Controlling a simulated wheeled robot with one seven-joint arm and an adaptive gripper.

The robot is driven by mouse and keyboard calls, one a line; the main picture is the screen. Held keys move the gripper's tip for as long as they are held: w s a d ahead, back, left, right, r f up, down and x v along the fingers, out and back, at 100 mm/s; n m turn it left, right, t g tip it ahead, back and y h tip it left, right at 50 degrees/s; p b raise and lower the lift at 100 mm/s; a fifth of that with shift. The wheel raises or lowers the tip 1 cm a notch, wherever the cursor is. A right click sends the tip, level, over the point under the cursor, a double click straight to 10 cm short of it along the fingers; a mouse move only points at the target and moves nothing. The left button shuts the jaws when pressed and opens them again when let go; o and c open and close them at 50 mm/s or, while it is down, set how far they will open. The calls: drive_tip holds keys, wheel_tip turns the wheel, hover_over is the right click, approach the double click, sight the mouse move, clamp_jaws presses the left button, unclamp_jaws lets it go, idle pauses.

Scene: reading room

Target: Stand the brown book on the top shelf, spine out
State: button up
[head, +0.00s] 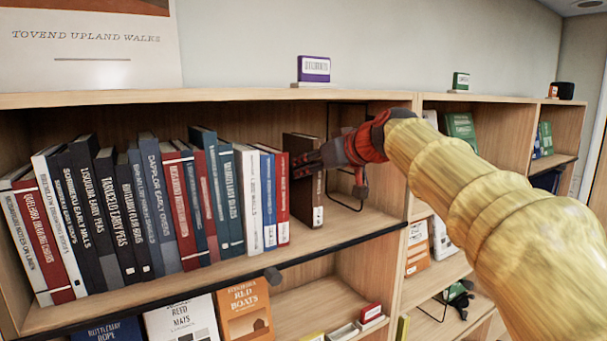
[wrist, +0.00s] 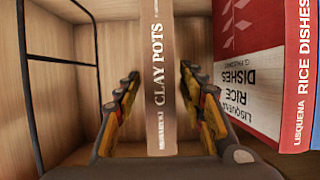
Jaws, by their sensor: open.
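The brown book (head: 302,165) stands upright on the top shelf (head: 347,228), at the right end of the row. In the wrist view its spine (wrist: 160,75), lettered "CLAY POTS", faces out towards me. My gripper (head: 308,165) is at the book's front edge and hides part of it. In the wrist view my gripper (wrist: 160,95) is open, with one finger on each side of the spine. A narrow gap shows between the fingers and the book on both sides.
A red book (wrist: 298,75), "Rice Dishes", stands just left of the brown book in the head view, with several more books beyond. A black wire bookend (head: 345,207) stands to the right.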

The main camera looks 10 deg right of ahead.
drive_tip(key=b+v, duration=0.1)
drive_tip(key=v, duration=0.6)
drive_tip(key=shift+s+r, duration=0.15)
drive_tip(key=shift+s, duration=0.25)
drive_tip(key=shift+d, duration=0.1)
drive_tip(key=s+f+m+g+h, duration=0.1)
drive_tip(key=s+f+g, duration=0.1)
drive_tip(key=s+f, duration=0.9)
drive_tip(key=s+a+f+m+g+h, duration=0.1)
drive_tip(key=s+f+g, duration=0.1)
drive_tip(key=s+f, duration=0.9)
drive_tip(key=s+a+f+m+g+h, duration=0.1)
drive_tip(key=s+f+g+h, duration=0.1)
drive_tip(key=s+f, duration=0.9)
wheel_tip(320, 180, down, 9)
drive_tip(key=shift+a+r+m+g, duration=0.2)
drive_tip(key=shift+a+m+g, duration=0.1)
drive_tip(key=shift+g, duration=0.3)
drive_tip(key=shift+s+f+b, duration=0.1)
drive_tip(key=shift+f+b, duration=0.05)
drive_tip(key=shift+b, duration=0.25)
wheel_tip(320, 180, down, 24)
drive_tip(key=b, duration=2.4)
drive_tip(key=shift+f, duration=0.2)
